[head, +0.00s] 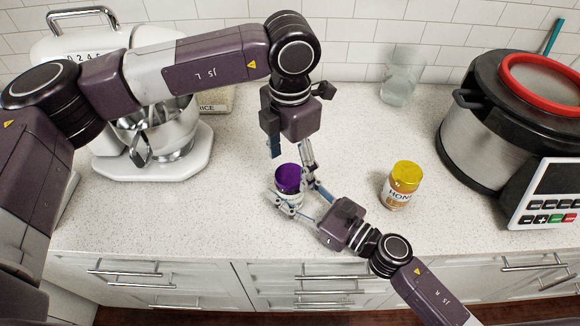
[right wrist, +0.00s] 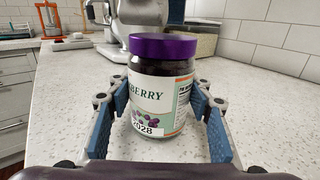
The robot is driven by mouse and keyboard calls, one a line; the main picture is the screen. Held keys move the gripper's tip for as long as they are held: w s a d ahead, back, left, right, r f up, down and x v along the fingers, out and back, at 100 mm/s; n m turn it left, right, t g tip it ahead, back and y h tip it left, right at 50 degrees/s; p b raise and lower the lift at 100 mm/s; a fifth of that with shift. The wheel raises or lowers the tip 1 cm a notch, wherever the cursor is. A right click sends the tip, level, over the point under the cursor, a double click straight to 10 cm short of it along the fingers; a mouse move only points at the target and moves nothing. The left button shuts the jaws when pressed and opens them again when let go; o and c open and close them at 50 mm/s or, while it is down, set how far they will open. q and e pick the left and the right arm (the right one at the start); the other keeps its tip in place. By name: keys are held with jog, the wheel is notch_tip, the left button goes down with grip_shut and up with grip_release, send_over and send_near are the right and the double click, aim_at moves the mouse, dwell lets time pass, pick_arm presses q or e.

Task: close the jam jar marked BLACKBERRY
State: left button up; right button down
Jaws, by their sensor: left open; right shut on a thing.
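The lid also shows in the head view (head: 288,178). My right gripper (head: 298,196) is shut on the jar's body from the lower right, with a blue-padded finger on each side. My left gripper (head: 292,160) points down just above the lid, fingers open and apart. The jar's body is partly hidden by the right gripper in the head view.
A honey jar (head: 399,190) with a yellow lid stands to the right. A drinking glass (head: 400,80) is behind it. A large cooker (head: 490,140) fills the right side, and a white stand mixer (head: 170,160) the left. The counter's front edge is close to the jam jar.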

pick_arm(q)
notch_tip(320, 180, up, 10)
jog(key=shift+r, duration=0.15)
pick_arm(e)
jog(key=c, duration=0.9)
grip_release()
jog(key=v, duration=1.2)
jog(key=shift+r, duration=0.1)
